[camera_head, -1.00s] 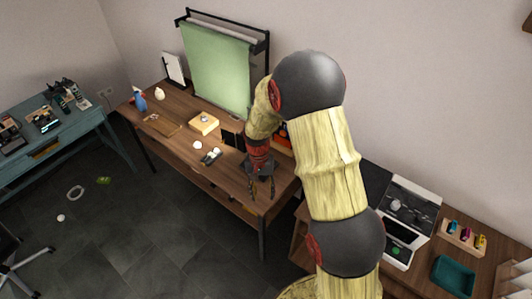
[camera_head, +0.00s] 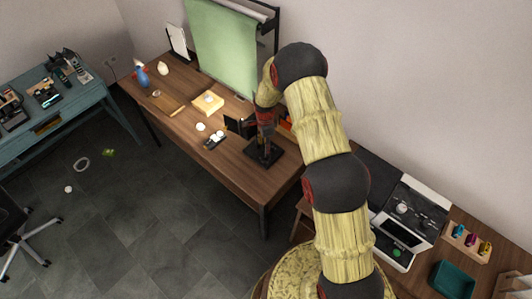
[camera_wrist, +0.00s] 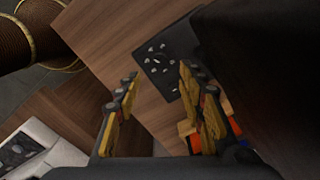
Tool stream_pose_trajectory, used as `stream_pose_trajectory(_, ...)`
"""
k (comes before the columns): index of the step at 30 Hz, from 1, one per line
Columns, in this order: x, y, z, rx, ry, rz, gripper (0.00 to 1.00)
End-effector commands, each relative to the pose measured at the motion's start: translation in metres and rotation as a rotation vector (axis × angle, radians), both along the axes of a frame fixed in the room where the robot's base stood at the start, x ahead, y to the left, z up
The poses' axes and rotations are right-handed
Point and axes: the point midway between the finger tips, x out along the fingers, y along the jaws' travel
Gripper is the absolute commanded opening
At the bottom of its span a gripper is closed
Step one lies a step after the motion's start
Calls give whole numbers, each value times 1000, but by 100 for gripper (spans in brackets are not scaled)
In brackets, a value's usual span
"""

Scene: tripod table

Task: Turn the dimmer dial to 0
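A black square plate (camera_wrist: 165,60) with several small silvery round marks or knobs lies on the brown wooden table (camera_wrist: 120,35) in the wrist view. I cannot make out a separate dimmer dial or its setting. My gripper (camera_wrist: 158,73) is open, its two yellow-and-black fingers well apart, with nothing seen between them but the plate and tabletop beyond. In the head view, a dark plate (camera_head: 262,157) shows below my wrist near the table's right end. My fingertips are hard to separate from it there.
Orange and blue pieces (camera_wrist: 190,130) lie close beside my right finger. A small black device (camera_head: 214,141), a white ball (camera_head: 201,127) and a wooden box (camera_head: 208,103) are further left. A green backdrop (camera_head: 222,45) stands behind. The front table edge is clear.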

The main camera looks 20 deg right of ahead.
Motion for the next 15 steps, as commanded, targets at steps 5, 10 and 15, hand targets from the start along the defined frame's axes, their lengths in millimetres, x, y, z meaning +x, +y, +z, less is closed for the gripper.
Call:
stream_pose_trajectory(5, -1, 0, -6, 0, 1, -37, 40)
stream_pose_trajectory(10, -1, 0, -28, 0, 3, -37, 40)
stream_pose_trajectory(15, -1, 0, -54, 0, 2, -36, 40)
